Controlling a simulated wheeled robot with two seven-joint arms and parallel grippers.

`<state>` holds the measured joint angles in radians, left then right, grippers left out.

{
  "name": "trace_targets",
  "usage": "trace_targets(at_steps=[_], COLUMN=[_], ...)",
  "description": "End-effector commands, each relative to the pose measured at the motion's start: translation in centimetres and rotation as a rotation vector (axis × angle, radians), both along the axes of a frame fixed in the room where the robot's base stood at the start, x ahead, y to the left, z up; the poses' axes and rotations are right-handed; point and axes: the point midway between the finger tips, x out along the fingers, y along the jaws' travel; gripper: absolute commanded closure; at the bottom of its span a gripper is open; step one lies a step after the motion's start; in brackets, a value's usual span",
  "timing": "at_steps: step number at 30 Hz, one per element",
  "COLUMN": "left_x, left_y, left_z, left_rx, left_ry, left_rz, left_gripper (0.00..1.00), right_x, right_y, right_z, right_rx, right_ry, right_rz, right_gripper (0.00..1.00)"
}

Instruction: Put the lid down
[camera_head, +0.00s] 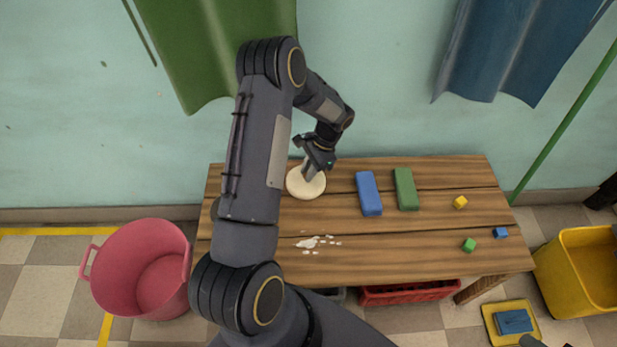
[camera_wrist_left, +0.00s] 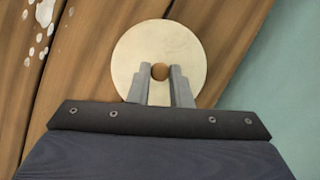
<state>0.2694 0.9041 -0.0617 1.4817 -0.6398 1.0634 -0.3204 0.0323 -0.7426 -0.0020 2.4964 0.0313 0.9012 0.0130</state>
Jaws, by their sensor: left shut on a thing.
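The lid is a round cream disc (camera_head: 304,188) over the back left part of the wooden table (camera_head: 400,264). In the left wrist view the lid (camera_wrist_left: 145,50) has a brown round knob (camera_wrist_left: 160,71) at its middle. My left gripper (camera_head: 309,172) reaches down over the lid, and its two fingers (camera_wrist_left: 160,74) are shut on the knob. I cannot tell whether the lid touches the table or hangs just above it. My right gripper cannot be made out.
A blue block (camera_head: 369,194) and a green block (camera_head: 406,189) lie right of the lid. White spots (camera_head: 310,242) mark the table front. A pink tub (camera_head: 150,265) stands left; a yellow bin (camera_head: 575,270) stands right.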

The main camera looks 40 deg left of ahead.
Motion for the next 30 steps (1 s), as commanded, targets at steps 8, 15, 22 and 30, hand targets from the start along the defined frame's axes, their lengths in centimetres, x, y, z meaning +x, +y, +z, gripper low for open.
trace_targets(at_steps=[8, 15, 22, 30], left_x=[0.4, 0.5, 0.4, 0.4], left_y=[0.4, 0.4, 0.4, 0.4], left_z=[-3.1, -3.7, -4.1, -4.0], left_rx=[0.000, 0.000, 0.000, 0.000], left_ry=[0.005, 0.000, 0.001, 0.001], left_rz=[0.000, 0.001, 0.000, 0.000], left_gripper=[1.00, 1.00, 0.79, 0.60], right_x=[0.0, 0.0, 0.0, 0.0], right_y=[0.0, 0.0, 0.0, 0.0], right_z=[-0.7, -0.7, -1.0, -0.9], right_rx=[0.000, 0.000, 0.000, 0.000], right_ry=[0.000, 0.000, 0.000, 0.000], right_rz=[0.000, 0.000, 0.000, 0.000], right_gripper=[0.64, 0.64, 0.64, 0.64])
